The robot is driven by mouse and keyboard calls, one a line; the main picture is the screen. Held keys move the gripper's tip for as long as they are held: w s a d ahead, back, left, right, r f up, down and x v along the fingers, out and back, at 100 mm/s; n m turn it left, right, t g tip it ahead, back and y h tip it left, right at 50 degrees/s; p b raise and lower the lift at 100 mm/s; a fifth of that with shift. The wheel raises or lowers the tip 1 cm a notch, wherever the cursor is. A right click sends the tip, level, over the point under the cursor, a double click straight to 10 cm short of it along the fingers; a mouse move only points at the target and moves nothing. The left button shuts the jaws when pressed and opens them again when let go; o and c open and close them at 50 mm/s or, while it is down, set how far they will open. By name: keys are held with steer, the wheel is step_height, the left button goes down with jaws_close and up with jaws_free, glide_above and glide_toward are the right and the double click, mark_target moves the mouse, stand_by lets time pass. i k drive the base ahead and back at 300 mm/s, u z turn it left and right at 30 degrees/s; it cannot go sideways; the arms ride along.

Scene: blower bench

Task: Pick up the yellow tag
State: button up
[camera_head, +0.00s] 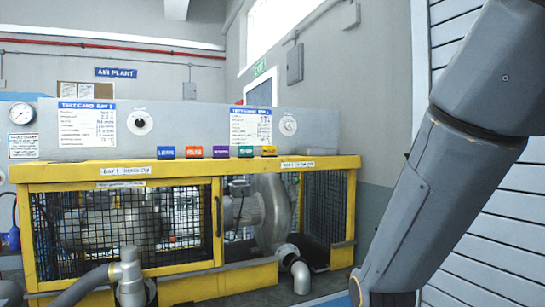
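The yellow tag (269,151) is a small block with dark markings. It is at the right end of a row of coloured tags along the top of the yellow-framed cage (110,172). The green tag (245,152) is directly to its left, with a small space between them. My arm crosses the right side of the view and runs down out of the bottom edge. My gripper is not in view, so its state and its distance from the yellow tag are hidden.
Purple (221,152), orange (194,153) and blue (165,153) tags continue the row leftward. A grey panel (190,125) with dials stands behind them. Pipes (131,275) stick out at the cage's front.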

mark_target(267, 151)
steer(key=z, duration=0.05)
steer(key=k, duration=0.5)
steer(key=u, duration=1.25)
steer(key=i, duration=2.2)
steer(key=z, duration=0.95)
